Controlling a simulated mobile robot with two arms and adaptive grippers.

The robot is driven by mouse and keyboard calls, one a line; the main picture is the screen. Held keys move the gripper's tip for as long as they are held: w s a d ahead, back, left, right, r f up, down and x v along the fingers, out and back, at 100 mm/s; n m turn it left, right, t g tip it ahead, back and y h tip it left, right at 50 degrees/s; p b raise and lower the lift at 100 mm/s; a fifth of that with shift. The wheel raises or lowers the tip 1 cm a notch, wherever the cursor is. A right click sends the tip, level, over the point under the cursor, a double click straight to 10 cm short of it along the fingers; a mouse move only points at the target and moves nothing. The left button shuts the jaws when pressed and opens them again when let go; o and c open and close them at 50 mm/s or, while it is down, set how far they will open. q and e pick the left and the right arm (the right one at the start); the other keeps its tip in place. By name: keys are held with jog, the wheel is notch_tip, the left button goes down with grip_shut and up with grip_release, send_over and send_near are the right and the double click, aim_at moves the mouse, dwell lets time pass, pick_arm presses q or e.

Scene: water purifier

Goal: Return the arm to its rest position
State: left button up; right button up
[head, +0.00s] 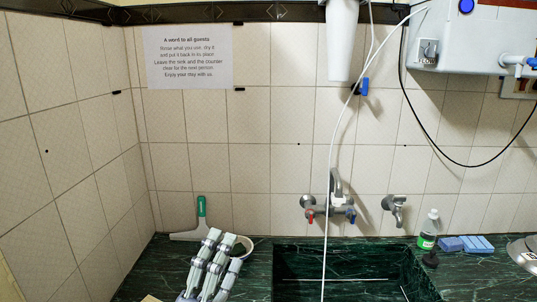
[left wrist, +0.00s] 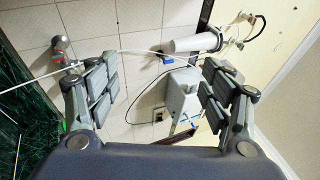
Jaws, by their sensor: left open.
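My left gripper (head: 214,266) rises from the bottom edge of the head view, left of the sink, above the dark green counter. In the left wrist view its two fingers (left wrist: 157,85) stand wide apart with nothing between them. The wall, the water purifier (left wrist: 184,98) and its white filter housing (left wrist: 195,43) show beyond the fingers, at a distance. In the head view the purifier (head: 470,37) hangs on the wall at the upper right, with the filter housing (head: 343,40) to its left. My right gripper is not seen in either view.
A green-handled squeegee (head: 201,208) and a pale roll (head: 244,244) are close to the left gripper. The dark sink (head: 350,270) lies to its right, under a wall tap (head: 330,207). A bottle (head: 429,230) and blue sponges (head: 478,244) stand right. A thin white hose (head: 329,160) hangs into the sink.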

pick_arm(q)
jog(key=s+a+f+n+g+y, duration=0.25)
jog(key=a+f+n, duration=0.2)
jog(key=f, duration=0.25)
jog(key=s+a+f+n+g+y, duration=0.1)
jog(key=a+f+n+g+y, duration=0.2)
jog(key=f+n, duration=0.4)
jog(key=s+a+f+n+g+y, duration=0.2)
jog(key=a+f+n+g+y, duration=0.15)
jog(key=f, duration=0.45)
jog(key=s+a+f+n+g+h, duration=0.1)
jog(key=s+f+n+g, duration=0.25)
jog(key=s+f, duration=0.5)
jog(key=s+f+n+g, duration=0.3)
jog(key=s+f+g, duration=0.2)
jog(key=s, duration=0.6)
notch_tip(320, 180, down, 25)
jog(key=s+g, duration=0.1)
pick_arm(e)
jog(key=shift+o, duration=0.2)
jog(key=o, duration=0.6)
pick_arm(q)
jog(key=s+a+f+g, duration=0.1)
jog(key=s+a+f, duration=0.2)
jog(key=s+f, duration=1.3)
jog(key=shift+s+a+f, duration=0.15)
jog(key=shift+s+a, duration=0.05)
jog(key=shift+s, duration=0.25)
